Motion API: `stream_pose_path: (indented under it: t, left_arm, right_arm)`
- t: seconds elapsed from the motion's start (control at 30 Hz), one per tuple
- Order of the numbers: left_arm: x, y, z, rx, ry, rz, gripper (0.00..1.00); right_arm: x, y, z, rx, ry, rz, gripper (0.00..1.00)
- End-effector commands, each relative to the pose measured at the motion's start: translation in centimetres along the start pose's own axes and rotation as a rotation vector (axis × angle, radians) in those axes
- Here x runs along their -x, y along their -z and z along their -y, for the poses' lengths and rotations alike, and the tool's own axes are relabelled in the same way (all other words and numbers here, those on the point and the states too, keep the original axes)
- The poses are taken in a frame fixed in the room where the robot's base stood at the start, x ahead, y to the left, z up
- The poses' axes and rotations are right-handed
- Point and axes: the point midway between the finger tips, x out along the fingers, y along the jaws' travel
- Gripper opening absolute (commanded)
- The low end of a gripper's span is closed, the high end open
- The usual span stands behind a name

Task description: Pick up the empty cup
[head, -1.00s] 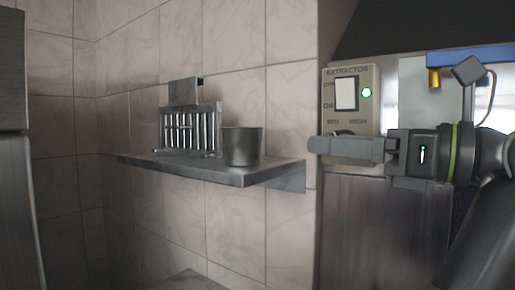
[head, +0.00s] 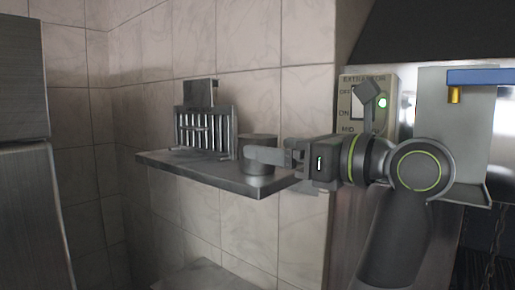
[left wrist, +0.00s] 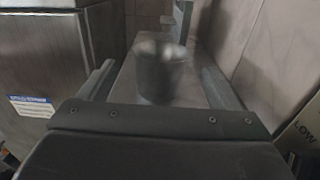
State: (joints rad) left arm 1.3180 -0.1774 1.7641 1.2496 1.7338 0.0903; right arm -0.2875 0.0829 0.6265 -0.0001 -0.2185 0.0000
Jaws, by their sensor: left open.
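A grey metal cup (head: 257,169) stands upright near the right end of a wall shelf (head: 190,170). My left gripper (head: 252,153) reaches in from the right at cup height, and one finger crosses in front of the cup in the head view. In the left wrist view the cup (left wrist: 162,72) is blurred and lies between the two spread fingers of the gripper (left wrist: 158,78), with gaps at both sides. The gripper is open. The inside of the cup is not clearly visible. My right gripper is not in view.
A slatted metal rack (head: 203,132) stands on the shelf left of the cup. The tiled wall is close behind. An extractor switch panel (head: 350,127) is on the right, partly behind my arm. A steel cabinet (head: 25,190) stands at the left edge.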

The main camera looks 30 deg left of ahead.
Motion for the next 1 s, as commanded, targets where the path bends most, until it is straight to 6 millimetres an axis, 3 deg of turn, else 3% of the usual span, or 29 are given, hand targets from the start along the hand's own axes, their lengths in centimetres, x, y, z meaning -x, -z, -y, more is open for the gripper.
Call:
stream_pose_path:
  t: [0.33, 0.5, 0.77, 1.0]
  left_arm:
    - [-3.6, -0.5, 0.0, 0.000, -0.004, 0.000, 0.85]
    - [-4.8, -0.2, 0.0, 0.000, -0.002, 0.000, 0.85]
    - [-5.0, -0.1, 0.0, 0.001, -0.001, 0.000, 0.85]
    - [-4.9, -0.1, 0.0, 0.000, -0.001, 0.000, 0.55]
  right_arm:
    - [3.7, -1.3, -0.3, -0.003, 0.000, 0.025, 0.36]
    - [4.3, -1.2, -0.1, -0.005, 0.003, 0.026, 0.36]
    - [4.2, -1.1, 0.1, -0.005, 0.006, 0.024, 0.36]
    - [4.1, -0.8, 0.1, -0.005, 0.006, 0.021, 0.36]
